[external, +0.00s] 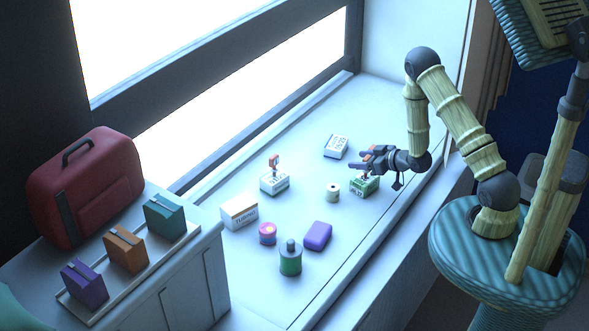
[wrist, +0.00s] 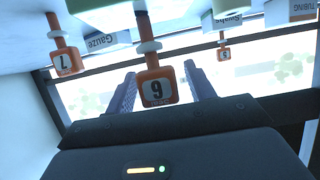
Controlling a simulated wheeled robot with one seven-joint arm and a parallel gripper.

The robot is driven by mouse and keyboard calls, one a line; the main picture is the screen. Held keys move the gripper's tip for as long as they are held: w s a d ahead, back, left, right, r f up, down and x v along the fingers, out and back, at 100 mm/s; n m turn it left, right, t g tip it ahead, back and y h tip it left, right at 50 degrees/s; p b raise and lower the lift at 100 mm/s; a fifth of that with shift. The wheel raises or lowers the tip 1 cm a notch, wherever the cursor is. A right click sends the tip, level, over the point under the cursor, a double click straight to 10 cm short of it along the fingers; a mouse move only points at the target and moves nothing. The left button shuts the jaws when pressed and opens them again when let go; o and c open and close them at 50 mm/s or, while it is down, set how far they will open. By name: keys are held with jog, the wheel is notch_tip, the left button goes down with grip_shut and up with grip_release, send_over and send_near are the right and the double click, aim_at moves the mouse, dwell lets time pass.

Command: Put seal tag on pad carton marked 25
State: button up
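Orange seal tags stand on posts above cartons. One tag (wrist: 157,88), with a digit that reads as 6 or 9 in this upside-down view, stands between the spread fingers of my gripper (wrist: 160,78). The fingers do not appear to press on it. In the external view my gripper (external: 368,158) is over a green and white carton (external: 366,186). Other tags show at left (wrist: 66,63) and farther off (wrist: 224,54) in the wrist view. A white carton (external: 274,183) carries an upright orange tag (external: 273,161). I cannot read a 25 on any carton.
On the sill stand a white carton (external: 336,147), a tubing carton (external: 239,211), a cream roll (external: 332,193), a pink-purple roll (external: 267,233), a green bottle (external: 290,261) and a purple box (external: 317,236). A red bag (external: 85,190) is at left. The far sill is clear.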

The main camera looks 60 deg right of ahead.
jog(key=shift+r, duration=0.15)
jog(key=shift+s, duration=0.1)
jog(key=v, duration=0.4)
jog(key=p+v, duration=0.1)
jog(key=v, duration=0.1)
jog(key=shift+s+r, duration=0.15)
jog(key=shift+r, duration=0.25)
jog(key=shift+s+r+p, duration=0.1)
jog(key=shift+s+p, duration=0.1)
jog(key=shift+p, duration=0.85)
jog(key=shift+f+p+v, duration=0.1)
jog(key=shift+p+v, duration=1.1)
jog(key=shift+p, duration=0.6)
jog(key=shift+f+p+v, duration=0.15)
jog(key=shift+p+v, duration=1.1)
jog(key=shift+p, duration=0.55)
